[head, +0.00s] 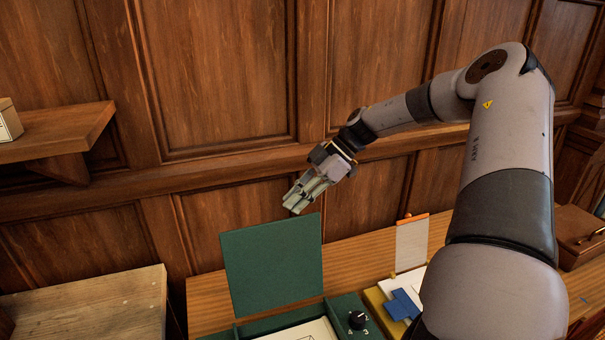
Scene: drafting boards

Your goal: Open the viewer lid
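A green box (342,304) with a black dial and numbers on its right side stands at the bottom middle, cut off by the picture edge. Its green lid (272,265) stands upright at the back, so the box looks open. A sheet with line drawing (303,331) lies inside. I take this as the viewer. My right gripper (292,208) is just above and behind the lid's top edge, with no contact that I can make out. Its fingers lie close together, look shut and hold nothing. My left gripper is not in view.
A brown case (580,236) is far right. A wall shelf (60,132) and a wooden top (90,300) are left. Panelled wall rises behind.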

